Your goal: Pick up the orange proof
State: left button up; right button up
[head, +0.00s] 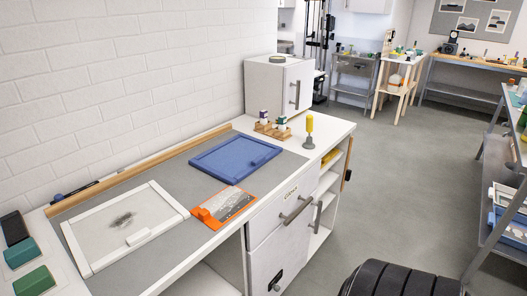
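The orange proof (243,200) lies flat on the grey mat near the front edge of the white counter. It has an orange border and a grey, photo-like picture, with a raised orange piece at its left end. It sits between a white framed board (92,258) on the left and a blue tray-like board (215,160) behind it.
Small bottles in a wooden holder (272,131), a yellow-topped tool (309,130) and a white cabinet (278,83) stand at the counter's far end. Green and dark blocks (34,281) lie at the near left. Open floor (400,170) is on the right, with benches beyond.

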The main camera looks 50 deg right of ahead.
aim_at(218, 210)
jog(key=z, duration=1.35)
